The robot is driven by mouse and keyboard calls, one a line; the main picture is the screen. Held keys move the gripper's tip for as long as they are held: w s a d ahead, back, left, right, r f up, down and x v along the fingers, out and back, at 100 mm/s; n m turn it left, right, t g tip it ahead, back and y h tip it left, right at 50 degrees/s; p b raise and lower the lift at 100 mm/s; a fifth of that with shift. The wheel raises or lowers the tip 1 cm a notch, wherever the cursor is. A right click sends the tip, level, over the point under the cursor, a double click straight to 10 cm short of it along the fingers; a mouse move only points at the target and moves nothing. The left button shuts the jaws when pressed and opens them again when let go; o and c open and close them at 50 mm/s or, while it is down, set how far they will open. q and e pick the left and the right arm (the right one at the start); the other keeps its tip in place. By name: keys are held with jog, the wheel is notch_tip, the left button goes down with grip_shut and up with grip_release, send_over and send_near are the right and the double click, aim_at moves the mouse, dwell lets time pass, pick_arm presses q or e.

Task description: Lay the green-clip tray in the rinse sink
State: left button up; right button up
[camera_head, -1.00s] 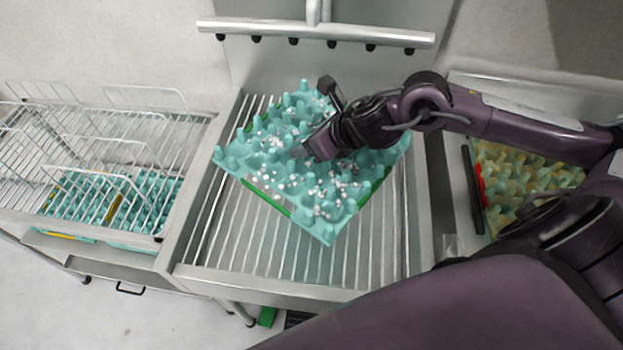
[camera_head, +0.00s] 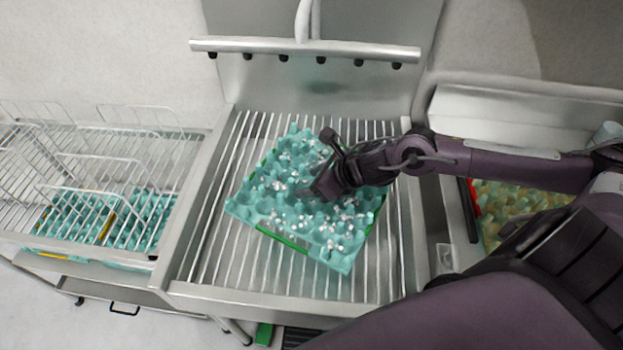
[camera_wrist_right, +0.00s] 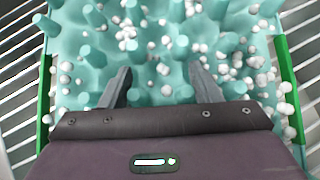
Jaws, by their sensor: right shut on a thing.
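The green-clip tray (camera_head: 285,243) is a teal egg tray with raised pegs, green clips on its edges and many small white bits on it. It is over the slatted rack of the rinse sink (camera_head: 215,230), turned askew and nearly flat; I cannot tell whether it rests fully on the bars. My right gripper (camera_head: 318,190) is shut on the tray near its middle, and the fingers reach down among the pegs in the right wrist view (camera_wrist_right: 160,85). The exact grip point is partly hidden by the gripper. My left gripper is not in view.
A spray bar (camera_head: 305,47) with nozzles spans the back of the sink. At left, a wire rack (camera_head: 75,205) holds teal trays with yellow clips. At right, a tray with a red clip (camera_head: 474,196) sits in a bin, partly behind my arm.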

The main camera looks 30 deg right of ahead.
jog(key=shift+f, duration=0.1)
jog(key=shift+f, duration=0.1)
jog(key=o, duration=1.6)
jog(key=shift+r, duration=0.2)
jog(key=shift+s+d+r, duration=0.3)
jog(key=shift+s+d, duration=0.05)
jog(key=shift+s, duration=0.05)
jog(key=p+v, duration=0.1)
jog(key=v, duration=0.9)
jog(key=shift+s+r, duration=0.25)
jog(key=shift+r, duration=0.1)
